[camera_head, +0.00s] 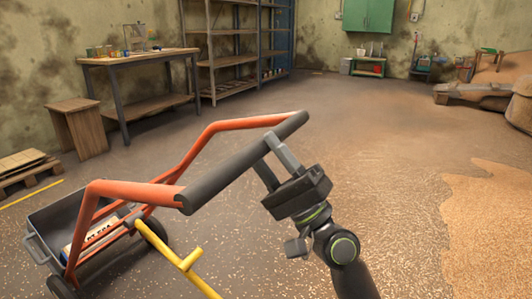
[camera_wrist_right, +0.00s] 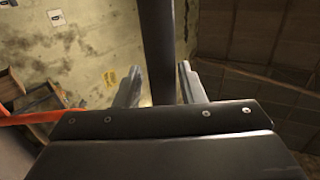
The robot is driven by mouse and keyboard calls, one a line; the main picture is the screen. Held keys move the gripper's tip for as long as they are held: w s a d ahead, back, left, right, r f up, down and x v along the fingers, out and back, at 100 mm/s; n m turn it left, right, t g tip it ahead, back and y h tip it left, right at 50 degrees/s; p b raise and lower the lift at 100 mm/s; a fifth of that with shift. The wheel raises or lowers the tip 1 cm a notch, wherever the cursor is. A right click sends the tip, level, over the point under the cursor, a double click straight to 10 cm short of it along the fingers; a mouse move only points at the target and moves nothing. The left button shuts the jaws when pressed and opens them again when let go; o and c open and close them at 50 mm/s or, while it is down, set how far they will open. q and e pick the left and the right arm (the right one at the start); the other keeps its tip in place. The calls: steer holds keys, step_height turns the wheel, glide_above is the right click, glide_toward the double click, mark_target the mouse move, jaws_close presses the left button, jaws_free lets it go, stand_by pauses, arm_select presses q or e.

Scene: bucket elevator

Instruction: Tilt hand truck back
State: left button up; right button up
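The hand truck has an orange tube frame (camera_head: 160,193) and a dark handle bar (camera_head: 232,166) across its top. It leans back, with its handle end towards me and its wheels (camera_head: 153,236) at the lower left. A grey bin (camera_head: 44,249) sits low at its front. In the right wrist view the dark bar (camera_wrist_right: 157,45) passes between the fingers and nearly fills the gap. My left gripper is not in view.
A yellow bar with a crosspiece (camera_head: 180,260) rises beside the truck's frame. A workbench (camera_head: 140,58), a wooden stool (camera_head: 79,130) and a pallet (camera_head: 27,170) stand at the left. A grain pile (camera_head: 500,215) lies at the right. The middle floor is clear.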

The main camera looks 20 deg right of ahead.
steer(key=shift+o, duration=0.9)
steer(key=shift+d, duration=0.1)
steer(key=shift+r, duration=0.1)
